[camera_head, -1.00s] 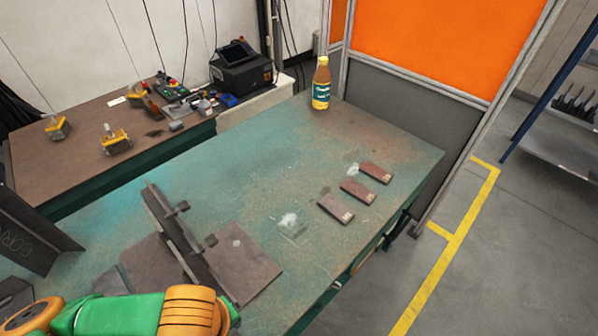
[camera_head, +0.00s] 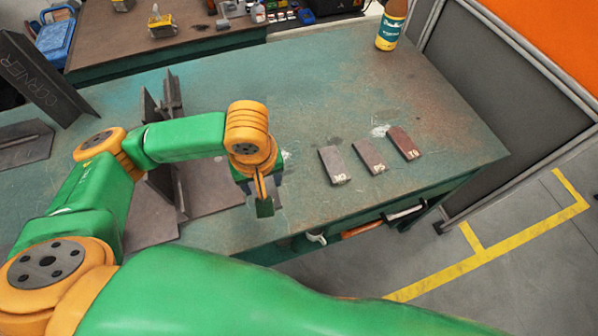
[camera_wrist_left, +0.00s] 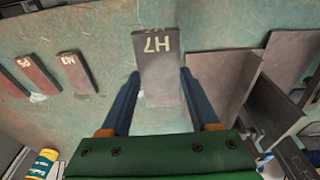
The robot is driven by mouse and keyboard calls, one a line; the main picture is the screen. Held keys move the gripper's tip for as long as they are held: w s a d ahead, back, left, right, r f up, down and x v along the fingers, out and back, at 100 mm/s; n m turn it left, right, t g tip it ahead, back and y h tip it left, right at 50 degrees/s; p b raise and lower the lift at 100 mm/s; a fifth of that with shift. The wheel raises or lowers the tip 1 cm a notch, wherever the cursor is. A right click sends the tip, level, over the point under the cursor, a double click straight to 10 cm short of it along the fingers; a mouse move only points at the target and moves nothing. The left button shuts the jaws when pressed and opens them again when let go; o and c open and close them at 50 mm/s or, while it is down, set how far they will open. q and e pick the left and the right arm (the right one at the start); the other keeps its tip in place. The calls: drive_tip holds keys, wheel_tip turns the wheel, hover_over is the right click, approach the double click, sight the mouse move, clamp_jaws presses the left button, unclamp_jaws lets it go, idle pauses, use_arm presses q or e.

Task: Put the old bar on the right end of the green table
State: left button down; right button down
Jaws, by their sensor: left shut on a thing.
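My left gripper (camera_head: 262,190) hangs over the front part of the green table (camera_head: 290,85). In the left wrist view its two dark fingers (camera_wrist_left: 160,80) are shut on a grey bar marked H7 (camera_wrist_left: 157,60); only its end shows in the head view (camera_head: 265,208). Whether it is clear of the table is hard to tell. Three other marked bars, a grey one (camera_head: 334,166), a brownish one (camera_head: 370,157) and a reddish one (camera_head: 404,143), lie in a row towards the table's right end. My right gripper is out of view.
A bottle (camera_head: 391,25) stands at the back right edge. Steel plates with an upright welded piece (camera_head: 165,95) lie left of the gripper. A marked angle piece (camera_head: 35,75) is at far left. The tabletop right of the three bars is clear. Tools hang below the front edge.

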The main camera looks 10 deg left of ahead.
use_arm(q)
drive_tip(key=w+d+f, duration=0.1)
drive_tip(key=w+d, duration=0.1)
drive_tip(key=w, duration=0.1)
hover_over(293, 183)
drive_tip(key=s, duration=0.1)
wheel_tip(293, 183, down, 5)
drive_tip(key=shift+d+f+b, duration=0.1)
drive_tip(key=shift+b, duration=0.3)
drive_tip(key=shift+w+f, duration=0.15)
drive_tip(key=shift+f, duration=0.15)
drive_tip(key=f, duration=0.3)
drive_tip(key=shift+w+d+f, duration=0.15)
drive_tip(key=shift+w+f, duration=0.1)
drive_tip(key=shift+f, duration=0.05)
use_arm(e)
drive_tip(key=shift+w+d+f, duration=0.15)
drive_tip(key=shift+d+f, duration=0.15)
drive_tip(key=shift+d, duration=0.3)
use_arm(q)
drive_tip(key=shift+c, duration=0.6)
unclamp_jaws()
drive_tip(key=shift+s, duration=0.1)
